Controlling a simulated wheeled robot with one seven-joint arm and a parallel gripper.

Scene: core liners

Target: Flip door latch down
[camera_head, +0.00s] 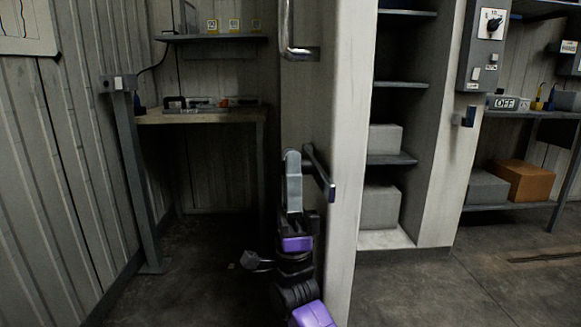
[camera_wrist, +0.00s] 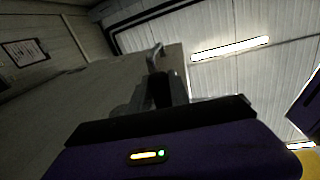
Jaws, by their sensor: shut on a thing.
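In the wrist view, my gripper (camera_wrist: 160,98) shows as dark fingers above the purple housing. Their contact with the latch is dark and partly hidden there. A bent metal handle (camera_wrist: 155,56) rises beyond the fingers.
A vertical pull handle (camera_head: 288,28) sits higher on the door panel (camera_head: 344,120). A workbench (camera_head: 200,117) stands behind to the left. Shelves with boxes (camera_head: 383,140) are to the right of the panel. The floor at the lower right is mostly clear.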

